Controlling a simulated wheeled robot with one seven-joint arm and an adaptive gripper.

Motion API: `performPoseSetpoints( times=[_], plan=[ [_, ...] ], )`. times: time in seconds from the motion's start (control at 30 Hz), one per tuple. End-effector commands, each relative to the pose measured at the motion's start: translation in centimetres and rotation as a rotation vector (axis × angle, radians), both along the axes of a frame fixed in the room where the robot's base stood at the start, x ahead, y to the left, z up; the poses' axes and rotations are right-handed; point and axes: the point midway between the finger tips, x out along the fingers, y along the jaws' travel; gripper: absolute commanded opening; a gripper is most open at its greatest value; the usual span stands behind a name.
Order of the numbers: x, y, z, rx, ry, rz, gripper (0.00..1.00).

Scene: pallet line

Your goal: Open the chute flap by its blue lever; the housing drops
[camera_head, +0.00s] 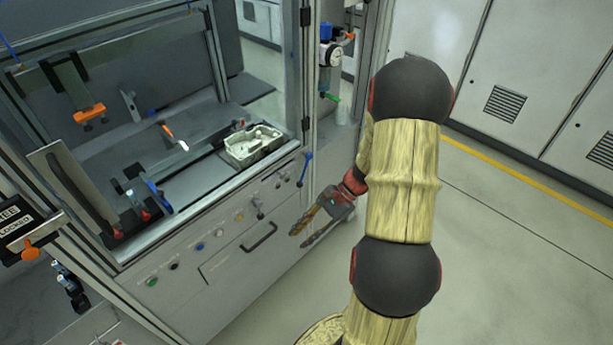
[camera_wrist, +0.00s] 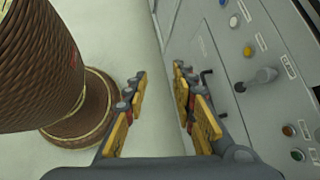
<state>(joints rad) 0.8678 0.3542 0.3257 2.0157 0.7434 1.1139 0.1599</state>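A blue lever (camera_head: 305,168) stands upright at the right end of the machine's front panel in the head view. A second blue handle (camera_head: 158,197) is inside the cell at the left. The pale metal housing (camera_head: 252,145) sits inside the front right edge of the cell, just left of the first lever. I cannot make out the chute flap. My gripper (camera_head: 313,229) is open and empty in front of the panel, below and apart from the lever. Its spread fingers also show in the wrist view (camera_wrist: 160,105), with nothing between them; no blue lever shows there.
The front panel (camera_head: 220,262) carries several coloured buttons, a black drawer handle (camera_head: 259,236) and a grey lever (camera_wrist: 262,79) close to my gripper. A machine post (camera_head: 306,70) rises behind the blue lever. Grey floor (camera_head: 500,260) is clear at the right.

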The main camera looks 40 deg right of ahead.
Motion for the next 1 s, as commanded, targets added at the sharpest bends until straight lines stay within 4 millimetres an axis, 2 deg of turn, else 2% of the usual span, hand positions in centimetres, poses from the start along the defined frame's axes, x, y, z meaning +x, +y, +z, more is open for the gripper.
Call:
performPoseSetpoints(
  times=[0.03, 0.17, 0.27, 0.33, 0.4, 0.5, 0.6, 0.73, 0.87, 1.0],
  plan=[
    [0.7, -1.1, -1.6, 0.076, 0.023, -0.102, 0.26],
    [3.4, -4.2, -4.9, 0.283, 0.055, -0.384, 0.26],
    [6.0, -7.7, -7.2, 0.458, 0.063, -0.619, 0.26],
    [7.9, -10.9, -8.5, 0.590, 0.052, -0.787, 0.26],
    [9.7, -14.2, -8.8, 0.706, 0.026, -0.924, 0.26],
    [11.6, -18.1, -8.0, 0.839, -0.020, -1.058, 0.26],
    [12.9, -20.8, -6.6, 0.939, -0.054, -1.132, 0.26],
    [13.7, -22.1, -5.3, 1.015, -0.062, -1.167, 0.26],
    [15.0, -21.7, -5.3, 1.026, -0.056, -1.167, 0.26],
    [17.1, -21.0, -5.3, 1.023, -0.057, -1.164, 0.26]
  ],
)
